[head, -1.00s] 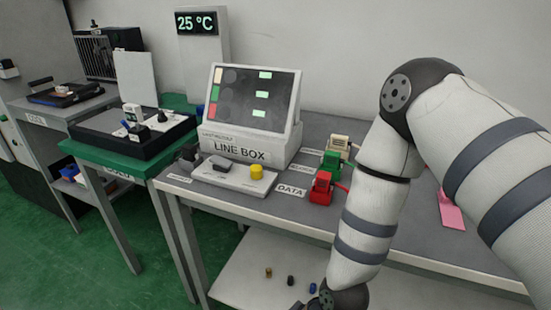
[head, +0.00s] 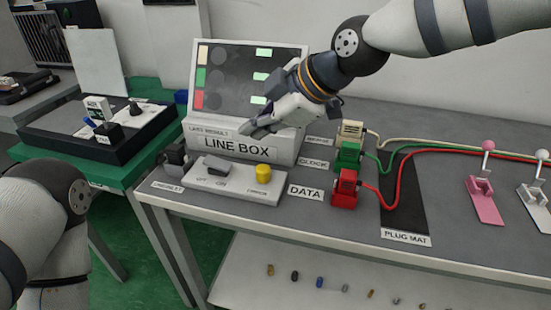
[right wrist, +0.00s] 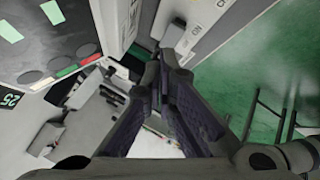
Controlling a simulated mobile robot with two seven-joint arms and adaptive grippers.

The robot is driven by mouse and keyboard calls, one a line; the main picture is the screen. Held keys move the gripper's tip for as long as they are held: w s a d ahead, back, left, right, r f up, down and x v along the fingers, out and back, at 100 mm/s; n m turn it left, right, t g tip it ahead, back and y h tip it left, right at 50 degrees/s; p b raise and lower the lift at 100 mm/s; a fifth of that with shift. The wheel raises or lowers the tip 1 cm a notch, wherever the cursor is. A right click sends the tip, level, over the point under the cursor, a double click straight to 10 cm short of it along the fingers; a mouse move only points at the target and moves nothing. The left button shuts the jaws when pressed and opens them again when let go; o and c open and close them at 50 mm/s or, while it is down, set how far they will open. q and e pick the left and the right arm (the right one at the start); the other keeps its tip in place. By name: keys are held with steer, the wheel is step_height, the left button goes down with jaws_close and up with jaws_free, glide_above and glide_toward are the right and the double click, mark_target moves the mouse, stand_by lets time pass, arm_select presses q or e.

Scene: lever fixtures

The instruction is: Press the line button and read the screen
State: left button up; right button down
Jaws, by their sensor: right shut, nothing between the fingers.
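The line box (head: 215,148) stands on the grey table, its sloped screen (head: 228,88) facing me. Beige, green and red squares run down the screen's left side, dark circles beside them; pale green blocks show at its right, with no readable text. In front, a white panel (head: 215,187) carries a grey OFF/ON rocker (head: 217,165) and a yellow button (head: 263,173). My right gripper (head: 248,129) is shut and empty, above and behind the yellow button, before the box. The right wrist view shows its closed fingers (right wrist: 166,62). My left arm shows at lower left, its gripper out of view.
Beige, green and red plugs (head: 344,188) with cables stand right of the box, beside the dark plug mat (head: 404,215). Pink (head: 485,200) and white levers stand further right. A green table (head: 130,170) with a black tray is at left.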

arm_select(q)
steer(key=shift+w+a, duration=0.15)
steer(key=shift+w, duration=0.25)
arm_select(e)
steer(key=shift+w+d+r+n+t, duration=0.15)
steer(key=shift+w+r, duration=0.15)
steer(key=shift+r, duration=0.3)
steer(key=shift+w+d+r+n+t, duration=0.15)
steer(key=shift+w+r, duration=0.1)
steer(key=shift+r, duration=0.35)
steer(key=b, duration=0.3)
glide_above(261, 170)
step_height(261, 170, down, 7)
steer(key=shift+f, duration=0.1)
arm_select(q)
steer(key=shift+g, duration=0.6)
steer(key=shift+s+f, duration=1.55)
steer(key=shift+f, duration=0.1)
arm_select(e)
steer(key=shift+f, duration=0.85)
steer(key=shift+f, duration=0.4)
